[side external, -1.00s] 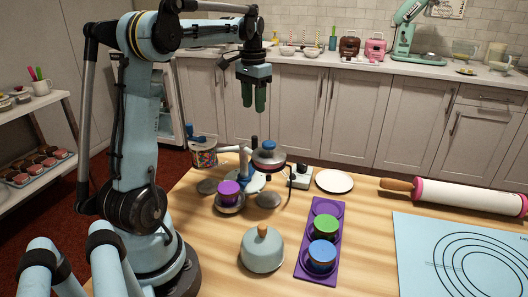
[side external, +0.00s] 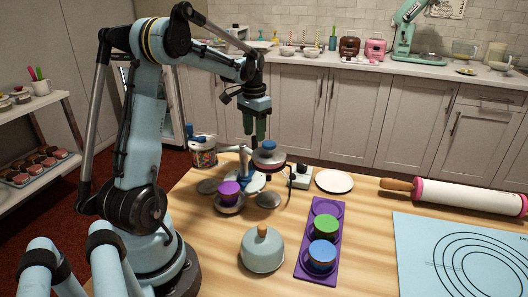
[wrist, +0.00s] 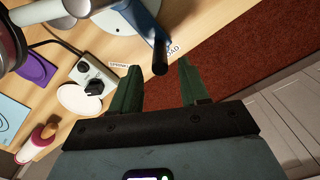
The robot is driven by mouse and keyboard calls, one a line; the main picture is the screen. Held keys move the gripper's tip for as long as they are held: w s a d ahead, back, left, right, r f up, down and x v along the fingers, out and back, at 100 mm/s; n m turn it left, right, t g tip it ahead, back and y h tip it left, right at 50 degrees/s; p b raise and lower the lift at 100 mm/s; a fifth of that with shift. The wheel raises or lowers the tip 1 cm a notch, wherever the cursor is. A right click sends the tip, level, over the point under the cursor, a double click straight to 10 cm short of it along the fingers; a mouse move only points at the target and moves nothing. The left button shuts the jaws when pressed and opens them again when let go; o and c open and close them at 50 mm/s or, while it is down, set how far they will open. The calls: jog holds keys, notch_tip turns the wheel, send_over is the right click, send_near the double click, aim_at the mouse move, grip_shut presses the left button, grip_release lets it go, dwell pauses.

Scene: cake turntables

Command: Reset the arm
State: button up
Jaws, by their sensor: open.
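My gripper (side external: 255,130) hangs pointing down, high behind the machine at the table's far edge, empty and apart from everything. The machine has a pale blue base (side external: 253,185) and a round head (side external: 268,160) with a silver and blue top. A purple cup-like piece (side external: 229,190) sits on a round dish left of it. A purple tray (side external: 305,266) holds a green-topped piece (side external: 325,225) and a blue-topped piece (side external: 322,252).
A control box (side external: 300,176) with a black knob and a white plate (side external: 334,181) stand right of the machine. A rolling pin (side external: 460,194) and blue mat (side external: 470,255) lie right. A sprinkle jar (side external: 203,155) stands left.

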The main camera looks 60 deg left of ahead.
jog(key=shift+f, duration=0.75)
jog(key=shift+c, duration=0.4)
jog(key=c, duration=0.7)
jog(key=shift+c, duration=0.2)
jog(key=shift+w+d, duration=0.1)
jog(key=shift+w+d, duration=0.75)
jog(key=shift+d, duration=0.5)
jog(key=shift+w+d, duration=0.2)
jog(key=shift+d, duration=0.4)
jog(key=shift+w+d, duration=0.2)
jog(key=shift+d, duration=0.4)
